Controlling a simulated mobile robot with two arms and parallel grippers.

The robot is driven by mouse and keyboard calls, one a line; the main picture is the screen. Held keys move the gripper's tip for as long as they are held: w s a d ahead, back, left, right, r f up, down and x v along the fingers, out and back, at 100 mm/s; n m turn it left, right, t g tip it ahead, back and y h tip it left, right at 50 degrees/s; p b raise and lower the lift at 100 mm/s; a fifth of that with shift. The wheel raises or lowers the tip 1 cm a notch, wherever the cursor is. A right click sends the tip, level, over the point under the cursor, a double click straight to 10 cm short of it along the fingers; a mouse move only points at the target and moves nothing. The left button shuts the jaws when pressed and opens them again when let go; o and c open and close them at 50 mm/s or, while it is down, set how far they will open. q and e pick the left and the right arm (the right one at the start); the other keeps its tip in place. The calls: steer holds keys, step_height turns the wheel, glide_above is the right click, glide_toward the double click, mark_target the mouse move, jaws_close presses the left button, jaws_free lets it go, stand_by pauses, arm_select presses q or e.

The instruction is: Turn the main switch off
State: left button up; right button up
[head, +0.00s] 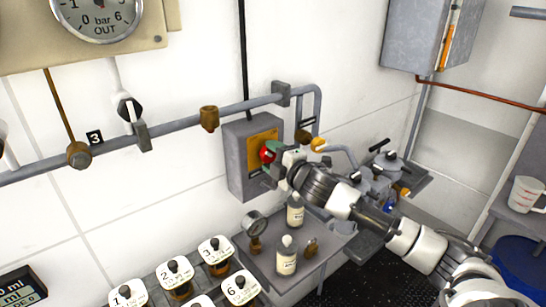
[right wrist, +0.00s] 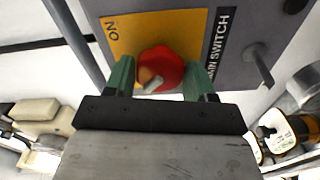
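The main switch is a red round knob (head: 267,154) on a yellow plate (head: 262,137), fixed to a grey box (head: 239,160) on the wall. My right gripper (head: 272,160) is at the knob. In the right wrist view, its two green fingers (right wrist: 160,80) stand apart, one on each side of the red knob (right wrist: 168,64). No clear contact shows between fingers and knob. The word ON is at the plate's upper left, and MAIN SWITCH is on a dark strip at the right. The knob's setting is unclear. My left gripper is not in view.
A grey pipe (head: 180,124) runs along the wall beside the box. Below stand white bottles (head: 286,257), a small gauge (head: 255,224) and several numbered knobs (head: 174,272). A grey cabinet (head: 412,38) hangs at upper right. A measuring jug (head: 526,194) stands at the right.

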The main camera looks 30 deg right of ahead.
steer(key=o, duration=0.4)
steer(key=shift+c, duration=0.2)
steer(key=s+b, duration=0.4)
steer(key=s, duration=0.6)
steer(key=shift+s+d, duration=0.35)
steer(key=shift+s, duration=0.05)
